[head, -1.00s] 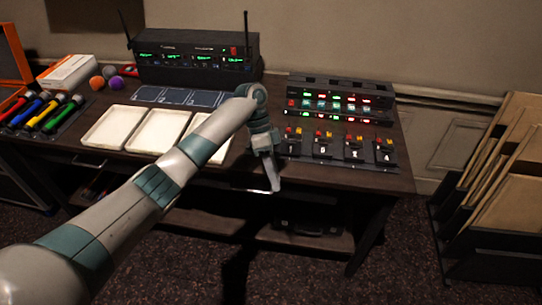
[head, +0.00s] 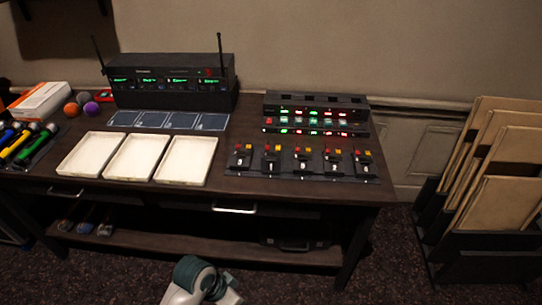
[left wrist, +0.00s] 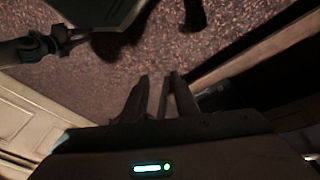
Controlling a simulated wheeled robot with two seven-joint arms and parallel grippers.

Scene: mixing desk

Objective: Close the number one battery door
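A row of small dark battery units (head: 302,161) with red and yellow tops stands at the front right of the desk in the head view. The leftmost unit (head: 240,158) has a pale mark on it. The marks are too small to read surely, and I cannot tell which door is number one or whether any door is open. Part of my arm (head: 200,283) shows at the bottom edge, below the desk. My left gripper (left wrist: 158,78) shows in the left wrist view with its two fingers apart and nothing between them, over the carpet. My right gripper is not in view.
A rack with lit displays (head: 315,117) stands behind the units. White trays (head: 187,182), a receiver with antennas (head: 170,85) and coloured microphones (head: 25,143) are to the left. A drawer handle (head: 233,208) sticks out at the desk front. A panel rack (head: 490,240) stands at right.

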